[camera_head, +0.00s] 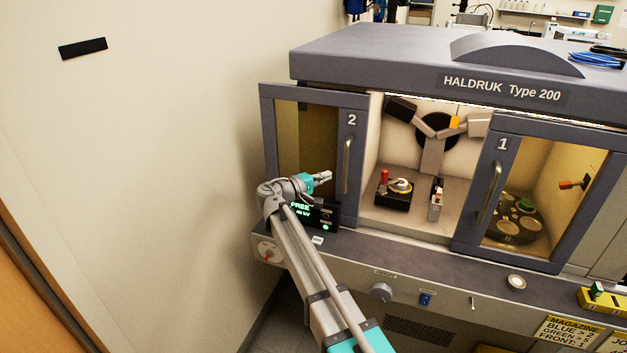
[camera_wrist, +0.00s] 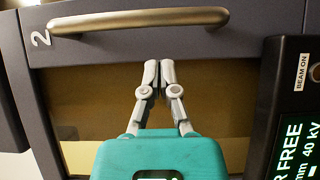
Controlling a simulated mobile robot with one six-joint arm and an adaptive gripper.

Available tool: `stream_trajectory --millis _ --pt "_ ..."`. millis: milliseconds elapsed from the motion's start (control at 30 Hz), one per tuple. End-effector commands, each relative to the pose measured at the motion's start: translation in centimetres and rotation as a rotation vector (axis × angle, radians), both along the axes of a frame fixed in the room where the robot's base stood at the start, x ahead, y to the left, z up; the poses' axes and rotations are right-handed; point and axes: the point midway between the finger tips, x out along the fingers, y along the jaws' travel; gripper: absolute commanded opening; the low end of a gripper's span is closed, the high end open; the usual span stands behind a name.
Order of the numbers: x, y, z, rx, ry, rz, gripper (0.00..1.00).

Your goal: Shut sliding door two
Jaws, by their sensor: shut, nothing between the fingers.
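Sliding door two (camera_head: 354,190), a grey frame with an amber window and the number 2, stands at the left end of the machine. The opening to its right is uncovered and shows the chamber inside. Its upright bar handle (camera_head: 347,165) is on the door's right side; in the wrist view the handle (camera_wrist: 140,20) lies across the top. My gripper (camera_head: 326,176) is shut and empty, just left of the handle, in front of the window. In the wrist view its fingertips (camera_wrist: 159,69) are together below the handle, apart from it.
Sliding door one (camera_head: 467,245) with its own handle (camera_head: 489,191) covers the right part. A black display box (camera_head: 318,217) stands beside my wrist, low in front of door two. A wall (camera_head: 160,170) is close on the left. A ledge (camera_head: 400,250) runs below the doors.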

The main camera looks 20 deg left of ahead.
Motion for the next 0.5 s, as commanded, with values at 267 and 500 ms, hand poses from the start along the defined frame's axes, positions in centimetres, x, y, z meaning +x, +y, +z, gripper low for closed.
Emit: stream_trajectory --millis 267,500 --pt "0.2 -2.4 0.0 0.0 0.0 0.0 0.0" --pt "0.3 -2.7 0.0 0.0 0.0 0.0 0.0"
